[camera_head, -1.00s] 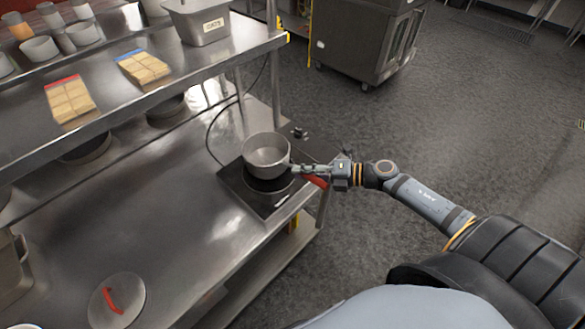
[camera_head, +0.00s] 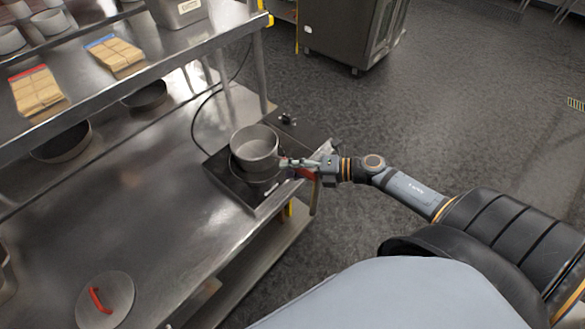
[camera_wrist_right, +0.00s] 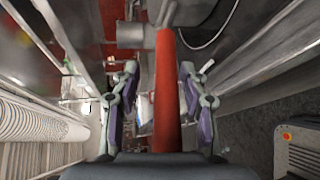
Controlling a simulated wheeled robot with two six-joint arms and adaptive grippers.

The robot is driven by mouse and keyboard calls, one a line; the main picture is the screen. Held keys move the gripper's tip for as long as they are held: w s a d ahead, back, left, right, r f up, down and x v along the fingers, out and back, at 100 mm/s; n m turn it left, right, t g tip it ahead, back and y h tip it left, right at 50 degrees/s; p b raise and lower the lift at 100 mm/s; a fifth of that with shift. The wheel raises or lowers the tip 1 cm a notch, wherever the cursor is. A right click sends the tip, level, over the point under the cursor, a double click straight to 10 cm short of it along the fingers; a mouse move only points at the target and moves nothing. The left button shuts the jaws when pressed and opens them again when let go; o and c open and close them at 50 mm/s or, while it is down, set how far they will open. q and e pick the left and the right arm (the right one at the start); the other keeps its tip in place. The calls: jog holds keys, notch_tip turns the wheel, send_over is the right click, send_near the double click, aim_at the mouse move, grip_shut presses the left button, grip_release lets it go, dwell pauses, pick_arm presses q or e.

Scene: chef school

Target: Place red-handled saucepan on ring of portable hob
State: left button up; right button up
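The grey saucepan (camera_head: 255,148) is over the ring area of the black portable hob (camera_head: 229,187) in the head view. Its base looks on or just above the hob; a grey shape below may be its reflection, so contact is unclear. The ring itself is mostly hidden. My right gripper (camera_head: 286,163) is at the pan's right side, around its red handle. In the right wrist view the red handle (camera_wrist_right: 167,95) runs between the two fingers of the gripper (camera_wrist_right: 155,95), with visible gaps beside it. The fingers look open. My left gripper is out of view.
The hob sits near the steel table's (camera_head: 130,225) right edge, with a cable behind it. A lid with a red handle (camera_head: 105,300) lies at front left. A raised shelf (camera_head: 150,62) stands behind. Dark pans (camera_head: 62,142) lie under it. The table's middle is clear.

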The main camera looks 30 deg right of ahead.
jog(key=shift+w+d+f, duration=0.15)
jog(key=shift+w+d, duration=0.05)
jog(key=shift+w, duration=0.1)
jog(key=shift+v, duration=1.25)
pick_arm(q)
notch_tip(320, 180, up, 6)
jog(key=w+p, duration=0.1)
jog(key=p, duration=0.5)
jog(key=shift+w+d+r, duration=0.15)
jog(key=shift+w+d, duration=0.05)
pick_arm(e)
jog(key=v, duration=0.9)
jog(key=shift+s+d, duration=0.15)
jog(key=shift+d, duration=0.1)
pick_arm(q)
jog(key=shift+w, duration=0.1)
